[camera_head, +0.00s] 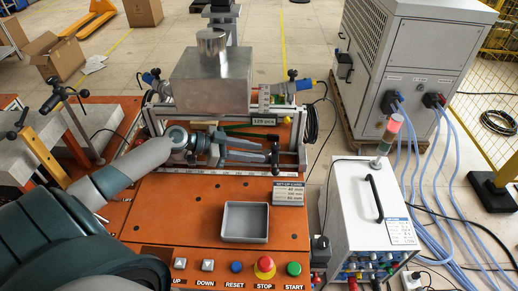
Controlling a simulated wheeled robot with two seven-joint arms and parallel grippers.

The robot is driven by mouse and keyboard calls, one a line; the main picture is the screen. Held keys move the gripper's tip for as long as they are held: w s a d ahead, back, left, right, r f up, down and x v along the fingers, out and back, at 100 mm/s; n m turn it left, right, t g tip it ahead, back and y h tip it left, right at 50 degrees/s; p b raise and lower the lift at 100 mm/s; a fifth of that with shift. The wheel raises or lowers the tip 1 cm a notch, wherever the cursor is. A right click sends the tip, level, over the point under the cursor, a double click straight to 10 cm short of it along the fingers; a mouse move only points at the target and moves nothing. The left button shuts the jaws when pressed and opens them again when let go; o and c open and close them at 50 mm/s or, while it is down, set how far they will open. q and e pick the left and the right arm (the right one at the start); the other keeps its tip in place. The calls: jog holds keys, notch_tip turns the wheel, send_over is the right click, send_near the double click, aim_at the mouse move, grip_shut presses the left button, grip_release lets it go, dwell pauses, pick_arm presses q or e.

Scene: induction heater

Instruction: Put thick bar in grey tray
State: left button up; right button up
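The grey tray (245,236) lies on the orange worktop, in front of the machine, and is empty. My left gripper (268,153) reaches in from the left and is level above the worktop behind the tray, pointing right. Its two fingers are apart, with a gap between them and no bar visible in it. A dark upright piece shows at the fingertips. I cannot clearly pick out the thick bar; a short metal cylinder (211,42) stands on the big metal block (212,82). My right gripper is not in view.
A row of buttons, with the red stop button (265,267), lines the worktop's front edge. A white power unit (365,215) stands at the right. The worktop left of the tray is clear.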

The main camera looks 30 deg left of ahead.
pick_arm(q)
jog(key=shift+x, duration=1.05)
jog(key=shift+s, duration=0.1)
grip_shut()
